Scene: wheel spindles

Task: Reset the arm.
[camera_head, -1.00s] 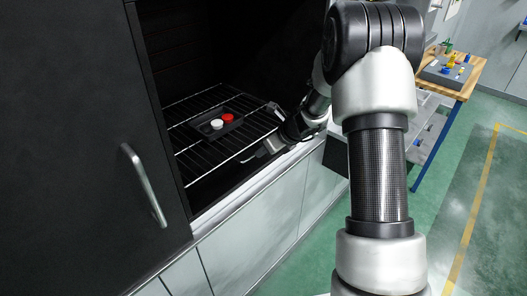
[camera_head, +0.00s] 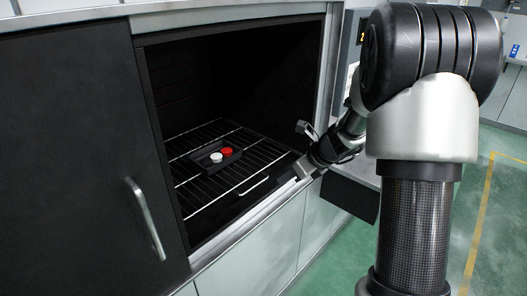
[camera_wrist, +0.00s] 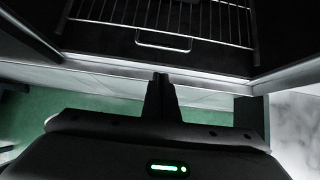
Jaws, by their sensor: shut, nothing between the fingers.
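My gripper (camera_wrist: 160,78) is shut and empty in the wrist view, its fingertips together. It points toward the oven opening, in front of the handle (camera_wrist: 163,42) of the wire rack, and looks apart from it. In the head view my gripper (camera_head: 300,172) is at the front right edge of the opening, partly hidden by my own wrist. The rest of my arm rises along the right of the head view.
The wire rack (camera_head: 195,197) sits inside the dark oven. It bears a black tray (camera_head: 201,168) with a white piece (camera_head: 216,157) and a red piece (camera_head: 227,151). A black door (camera_head: 85,150) with a metal handle (camera_head: 145,218) stands at left. Green floor lies at right.

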